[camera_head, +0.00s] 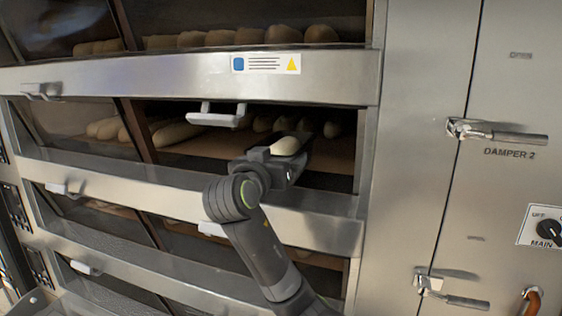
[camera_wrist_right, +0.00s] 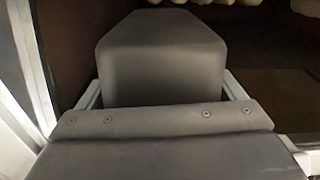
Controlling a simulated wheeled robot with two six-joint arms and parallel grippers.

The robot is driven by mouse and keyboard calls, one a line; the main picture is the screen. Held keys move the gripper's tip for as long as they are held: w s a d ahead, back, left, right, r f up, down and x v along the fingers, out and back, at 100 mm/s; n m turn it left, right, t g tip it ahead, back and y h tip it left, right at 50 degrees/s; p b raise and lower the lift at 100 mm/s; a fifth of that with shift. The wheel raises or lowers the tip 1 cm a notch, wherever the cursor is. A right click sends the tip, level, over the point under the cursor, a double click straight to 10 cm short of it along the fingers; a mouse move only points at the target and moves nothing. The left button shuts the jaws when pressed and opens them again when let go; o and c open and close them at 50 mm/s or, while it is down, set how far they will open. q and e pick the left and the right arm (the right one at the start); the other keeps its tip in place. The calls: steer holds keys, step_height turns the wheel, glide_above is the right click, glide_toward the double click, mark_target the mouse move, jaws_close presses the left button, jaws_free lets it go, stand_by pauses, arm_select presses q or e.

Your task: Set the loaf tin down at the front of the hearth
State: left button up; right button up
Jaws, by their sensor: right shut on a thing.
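My right gripper (camera_head: 276,160) reaches into the open mouth of the second deck from the top and is shut on the loaf tin (camera_head: 299,137). The tin is dark grey, with a pale loaf or dough showing at its top. In the right wrist view the tin (camera_wrist_right: 162,65) is a grey block between the two fingers, pointing into the oven. The brown hearth (camera_head: 205,150) lies around and beneath it; I cannot tell whether the tin touches it. The hearth also shows at right in the wrist view (camera_wrist_right: 275,98). My left gripper is not in view.
Several pale loaves (camera_head: 175,133) lie on the hearth left of and behind the tin. A raised door handle (camera_head: 216,116) hangs above the opening at left. The steel side wall (camera_head: 395,150) bounds the opening at right. Bare hearth shows left of the tin.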

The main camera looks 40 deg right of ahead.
steer(key=p+x, duration=0.1)
steer(key=x, duration=0.2)
steer(key=shift+d+r, duration=0.1)
steer(key=shift+f+p, duration=0.75)
steer(key=shift+f, duration=1.05)
steer(key=shift+f, duration=0.2)
steer(key=o, duration=0.9)
steer(key=shift+o, duration=0.2)
steer(key=shift+r, duration=0.15)
